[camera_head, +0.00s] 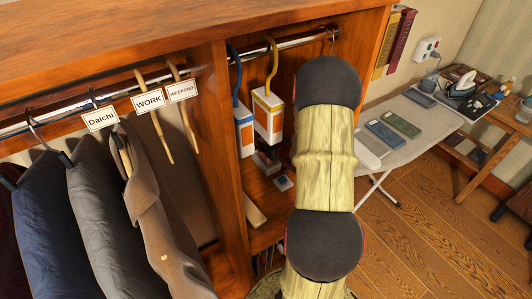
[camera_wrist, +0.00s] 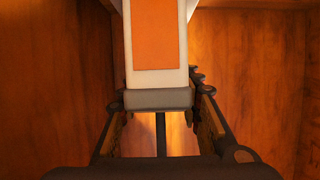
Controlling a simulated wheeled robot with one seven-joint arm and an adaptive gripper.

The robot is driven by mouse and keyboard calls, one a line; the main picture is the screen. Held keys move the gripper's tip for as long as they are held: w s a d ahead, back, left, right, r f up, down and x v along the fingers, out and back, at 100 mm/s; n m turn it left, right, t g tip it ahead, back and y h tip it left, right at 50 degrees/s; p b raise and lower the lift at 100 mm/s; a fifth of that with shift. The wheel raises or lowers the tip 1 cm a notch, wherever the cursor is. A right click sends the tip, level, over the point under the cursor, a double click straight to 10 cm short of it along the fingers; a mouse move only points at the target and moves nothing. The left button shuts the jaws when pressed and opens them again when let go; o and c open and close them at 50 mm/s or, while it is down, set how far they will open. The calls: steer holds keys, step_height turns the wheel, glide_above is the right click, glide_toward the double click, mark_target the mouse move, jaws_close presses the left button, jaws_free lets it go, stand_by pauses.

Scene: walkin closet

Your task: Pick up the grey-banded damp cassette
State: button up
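In the wrist view a white cassette with an orange panel and a grey band (camera_wrist: 158,99) along its bottom hangs straight ahead. My gripper (camera_wrist: 158,118) is open, with one finger at each side of the cassette's lower end. I cannot tell whether either finger touches it. Two other white cassettes with orange panels hang to the left, one on a blue hook (camera_head: 244,128) and one on a yellow hook (camera_head: 267,114).
Wooden closet walls stand close around the gripper. A wooden divider (camera_head: 222,150) separates this bay from hanging jackets (camera_head: 155,205) and labelled hangers. Small items lie on the shelf below the cassettes. An ironing board (camera_head: 435,125) with phone-like slabs stands to the right.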

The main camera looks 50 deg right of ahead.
jaws_close()
stand_by(0.4)
steer(key=shift+w+r, duration=0.1)
steer(key=shift+r, duration=0.05)
